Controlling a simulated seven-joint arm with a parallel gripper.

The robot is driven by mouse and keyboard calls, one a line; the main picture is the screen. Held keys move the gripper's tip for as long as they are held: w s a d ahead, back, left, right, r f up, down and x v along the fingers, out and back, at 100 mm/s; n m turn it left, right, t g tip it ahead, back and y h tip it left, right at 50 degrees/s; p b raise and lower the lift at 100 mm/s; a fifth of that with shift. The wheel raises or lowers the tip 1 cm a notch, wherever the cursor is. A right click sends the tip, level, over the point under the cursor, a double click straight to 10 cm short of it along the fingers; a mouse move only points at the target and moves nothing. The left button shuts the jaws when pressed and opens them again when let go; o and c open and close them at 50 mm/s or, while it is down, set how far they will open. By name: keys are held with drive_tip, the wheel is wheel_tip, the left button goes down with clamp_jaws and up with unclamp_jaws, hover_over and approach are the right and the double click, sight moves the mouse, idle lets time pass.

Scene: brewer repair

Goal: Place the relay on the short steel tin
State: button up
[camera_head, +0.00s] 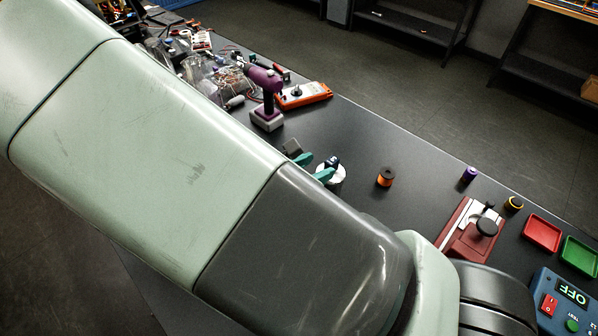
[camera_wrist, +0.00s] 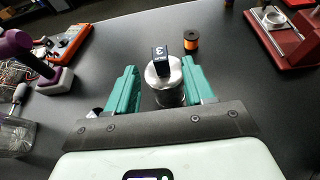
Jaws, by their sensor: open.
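The relay (camera_wrist: 160,55) is a small dark blue block with a white mark on its face. It appears to sit on top of the steel tin (camera_wrist: 168,94), towards its far edge. In the head view the relay (camera_head: 333,161) shows above the pale top of the tin (camera_head: 338,179). My gripper (camera_wrist: 159,66) is open, with one teal finger on each side of the tin and relay, and gaps show beside the relay. The gripper in the head view (camera_head: 314,167) is partly hidden behind my arm, as is the tin's lower part.
An orange spool (camera_head: 385,177) stands right of the tin. A red-based fixture (camera_head: 471,232), red tray (camera_head: 541,233) and green tray (camera_head: 579,256) are at right. Bare table surrounds the tin.

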drive_tip(key=v, duration=0.6)
drive_tip(key=s+d+r+m+g+y, duration=0.3)
drive_tip(key=d+r+m+g, duration=0.55)
drive_tip(key=r+m, duration=0.5)
drive_tip(key=s+d+r+m+t+y, duration=0.2)
drive_tip(key=s+r+m+t+y, duration=0.2)
drive_tip(key=r+m, duration=0.9)
drive_tip(key=s+y, duration=0.2)
drive_tip(key=s, duration=0.2)
drive_tip(key=shift+s+d+y, duration=0.2)
drive_tip(key=shift+d+y, duration=0.1)
drive_tip(key=shift+d, duration=0.1)
